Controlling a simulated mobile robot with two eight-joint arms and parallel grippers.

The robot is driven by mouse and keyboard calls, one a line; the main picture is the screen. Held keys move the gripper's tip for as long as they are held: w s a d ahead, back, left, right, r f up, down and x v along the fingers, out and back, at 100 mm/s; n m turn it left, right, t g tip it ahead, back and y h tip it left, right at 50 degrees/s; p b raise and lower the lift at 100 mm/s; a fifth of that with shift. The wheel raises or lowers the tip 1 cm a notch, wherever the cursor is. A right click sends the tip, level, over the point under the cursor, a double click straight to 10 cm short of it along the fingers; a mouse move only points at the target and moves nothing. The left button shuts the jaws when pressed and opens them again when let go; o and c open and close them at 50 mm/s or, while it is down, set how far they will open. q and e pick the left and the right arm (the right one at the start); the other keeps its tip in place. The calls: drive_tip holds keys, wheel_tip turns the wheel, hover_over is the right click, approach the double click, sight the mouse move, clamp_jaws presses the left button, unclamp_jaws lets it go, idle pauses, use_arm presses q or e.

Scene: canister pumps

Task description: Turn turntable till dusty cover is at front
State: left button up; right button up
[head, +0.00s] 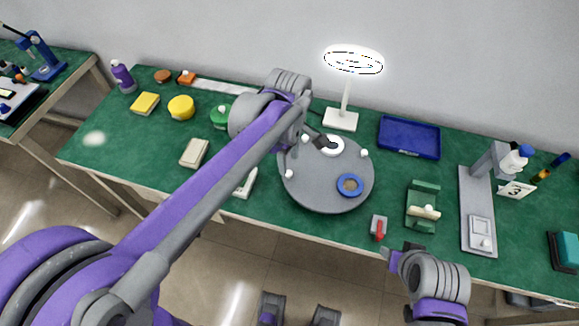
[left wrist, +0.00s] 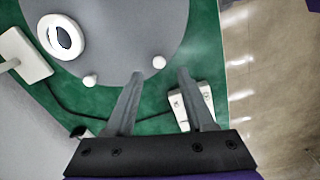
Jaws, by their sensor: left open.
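The grey round turntable (head: 318,196) lies on the green bench mat, with small white knobs around its rim. A white ring (head: 332,146) lies on its back part and a blue ring (head: 349,185) on its front right part. Dust on either is too small to tell. My left gripper (head: 313,140) is at the turntable's back left edge. In the left wrist view its open fingers (left wrist: 160,73) stand on either side of a white rim knob (left wrist: 159,62), apart from it. My right gripper (head: 402,252) is by the bench's front edge; its jaws are unclear.
A ring lamp (head: 341,121) stands behind the turntable, a blue tray (head: 409,138) at back right. A green holder (head: 423,205) and a red-handled switch (head: 379,226) are to the right. A white-topped block (head: 246,184) lies close to the left.

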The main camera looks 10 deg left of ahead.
sight(289, 172)
use_arm(q)
drive_tip(key=shift+f, duration=2.2)
drive_tip(key=shift+c, duration=0.2)
clamp_jaws()
drive_tip(key=shift+w, duration=0.1)
